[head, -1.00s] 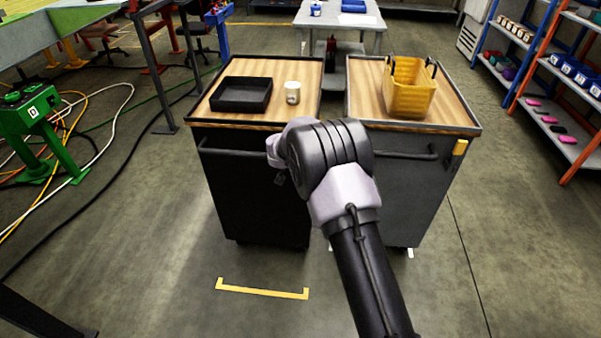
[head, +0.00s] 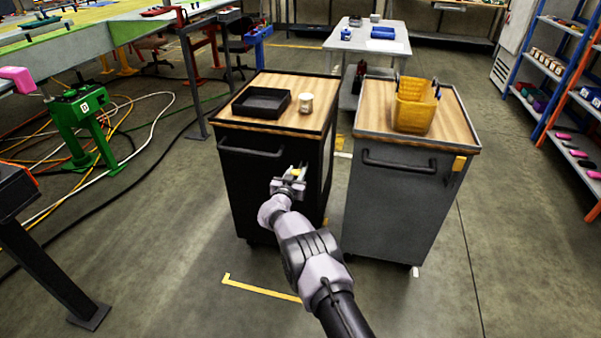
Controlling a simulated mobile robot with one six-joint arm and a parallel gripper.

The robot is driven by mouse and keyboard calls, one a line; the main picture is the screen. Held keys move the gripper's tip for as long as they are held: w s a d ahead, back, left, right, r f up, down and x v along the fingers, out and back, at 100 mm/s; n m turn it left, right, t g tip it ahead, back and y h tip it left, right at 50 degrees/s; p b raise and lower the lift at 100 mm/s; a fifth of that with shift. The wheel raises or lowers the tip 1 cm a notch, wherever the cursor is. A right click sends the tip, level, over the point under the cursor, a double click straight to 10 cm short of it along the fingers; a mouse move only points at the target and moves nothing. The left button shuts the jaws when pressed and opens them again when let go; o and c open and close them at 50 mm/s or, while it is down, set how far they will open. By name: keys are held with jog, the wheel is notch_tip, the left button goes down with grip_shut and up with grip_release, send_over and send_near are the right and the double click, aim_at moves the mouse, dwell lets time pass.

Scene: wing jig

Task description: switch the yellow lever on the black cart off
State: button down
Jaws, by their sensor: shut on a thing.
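The black cart (head: 248,200) stands at centre left, with a wood top and a black bar handle (head: 252,152) on its front. A small patch of yellow, the lever (head: 296,172), shows at the right part of the cart's front, between my gripper's jaws. My gripper (head: 293,177) reaches to that front face and is shut on the yellow lever. The jaws hide most of the lever, so its exact angle cannot be told.
A black tray (head: 262,102) and a white cup (head: 306,104) sit on the black cart. A narrow gap separates the carts.

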jog(key=shift+s+f, duration=0.1)
jog(key=shift+f, duration=0.1)
jog(key=c, duration=1)
grip_release()
jog(key=shift+c, duration=0.2)
jog(key=shift+s+a+r, duration=0.1)
jog(key=shift+r, duration=0.05)
jog(key=p+v, duration=0.9)
jog(key=v, duration=0.8)
jog(key=shift+s, duration=0.15)
